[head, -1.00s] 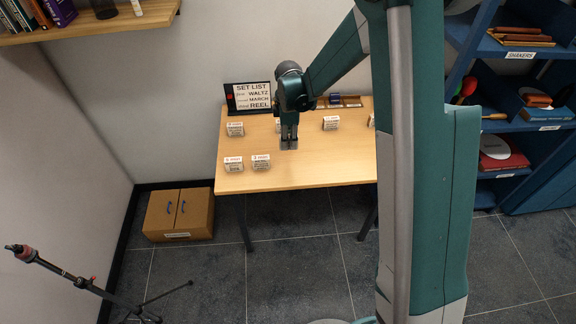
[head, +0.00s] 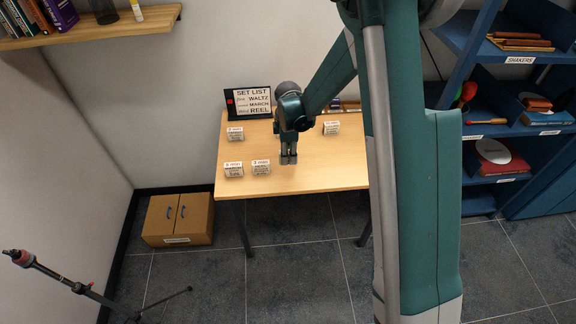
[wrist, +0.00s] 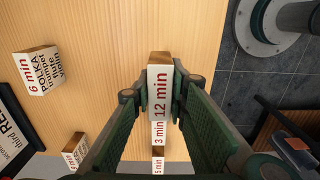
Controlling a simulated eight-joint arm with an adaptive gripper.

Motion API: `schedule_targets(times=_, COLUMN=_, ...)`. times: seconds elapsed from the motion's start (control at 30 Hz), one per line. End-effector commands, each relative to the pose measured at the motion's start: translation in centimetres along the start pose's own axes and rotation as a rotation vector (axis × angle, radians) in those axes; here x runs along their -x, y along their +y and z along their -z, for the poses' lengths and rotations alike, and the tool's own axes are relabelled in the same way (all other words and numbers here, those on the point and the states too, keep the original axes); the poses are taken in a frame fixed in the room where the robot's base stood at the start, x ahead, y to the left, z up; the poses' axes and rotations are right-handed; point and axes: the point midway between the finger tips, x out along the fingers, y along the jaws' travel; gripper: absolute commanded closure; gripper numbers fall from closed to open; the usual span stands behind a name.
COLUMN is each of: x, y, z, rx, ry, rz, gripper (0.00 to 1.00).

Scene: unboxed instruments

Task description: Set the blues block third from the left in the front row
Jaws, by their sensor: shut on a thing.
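My gripper (head: 289,160) is shut on a block (wrist: 160,92) marked "12 min" in the wrist view. The block's style name is not readable there, and the fingers mostly hide it in the head view. It is over the front part of the table, right of two front-row blocks and about in line with them. These are a "3 min" block (head: 261,168) and, at the far left, a "5 min" block (head: 233,170). In the wrist view the "3 min" block (wrist: 158,133) lies just beyond the held one. I cannot tell whether the held block touches the table.
A back-row block (head: 235,134) stands at left and a "6 min" polka block (head: 331,128) at right. The set list sign (head: 249,102) stands behind. The table (head: 320,175) is clear right of my gripper, up to its front edge.

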Motion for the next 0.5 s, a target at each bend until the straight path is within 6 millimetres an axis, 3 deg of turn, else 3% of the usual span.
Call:
schedule_targets(times=0.13, x=-1.14, y=0.01, z=0.00, rx=0.000, ry=0.000, rz=0.000, gripper=0.96)
schedule_targets(times=0.5, x=-1.32, y=0.00, z=0.00, rx=0.000, ry=0.000, rz=0.000, gripper=0.96)
